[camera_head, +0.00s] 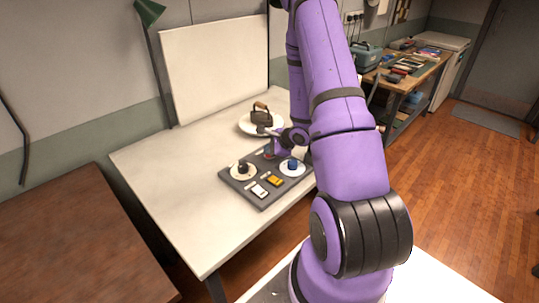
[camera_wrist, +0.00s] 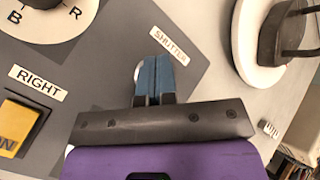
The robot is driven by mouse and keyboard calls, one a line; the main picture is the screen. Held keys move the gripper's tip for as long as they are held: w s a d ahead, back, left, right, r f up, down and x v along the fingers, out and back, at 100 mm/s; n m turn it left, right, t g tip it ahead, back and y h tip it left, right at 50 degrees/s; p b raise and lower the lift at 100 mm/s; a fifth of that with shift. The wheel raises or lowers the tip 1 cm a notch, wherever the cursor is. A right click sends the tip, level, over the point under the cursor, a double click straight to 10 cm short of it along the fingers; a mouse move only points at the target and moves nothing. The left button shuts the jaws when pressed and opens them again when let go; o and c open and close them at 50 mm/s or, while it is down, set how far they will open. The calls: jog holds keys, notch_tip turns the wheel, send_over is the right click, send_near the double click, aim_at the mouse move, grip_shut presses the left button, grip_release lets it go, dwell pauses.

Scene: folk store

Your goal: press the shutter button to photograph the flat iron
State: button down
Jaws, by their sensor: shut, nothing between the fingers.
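The flat iron (camera_head: 261,116), dark with a brown handle, stands upright on a round white plate (camera_head: 246,128) on the table. Part of it shows at the top right of the wrist view (camera_wrist: 284,38). A dark grey control panel (camera_head: 235,184) lies in front of it. The SHUTTER label (camera_wrist: 169,45) is at the panel's corner nearest the plate. My gripper (camera_wrist: 153,72) is shut and empty, its blue fingertips just beside that label. A pale rounded edge (camera_wrist: 138,74) shows left of the fingertips. The fingers hide most of the shutter button; I cannot tell whether they touch it.
The panel also has a black knob (camera_head: 243,168), a blue knob (camera_head: 292,163), a white switch (camera_head: 259,190) and a yellow switch (camera_head: 274,180). A white backdrop board (camera_head: 213,65) stands behind. A green lamp (camera_head: 149,12) rises at the left. The table's left part is clear.

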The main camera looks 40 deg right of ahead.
aim_at(269, 156)
dwell(0.4)
jog(key=shift+r, duration=0.8)
jog(key=shift+r, duration=2.5)
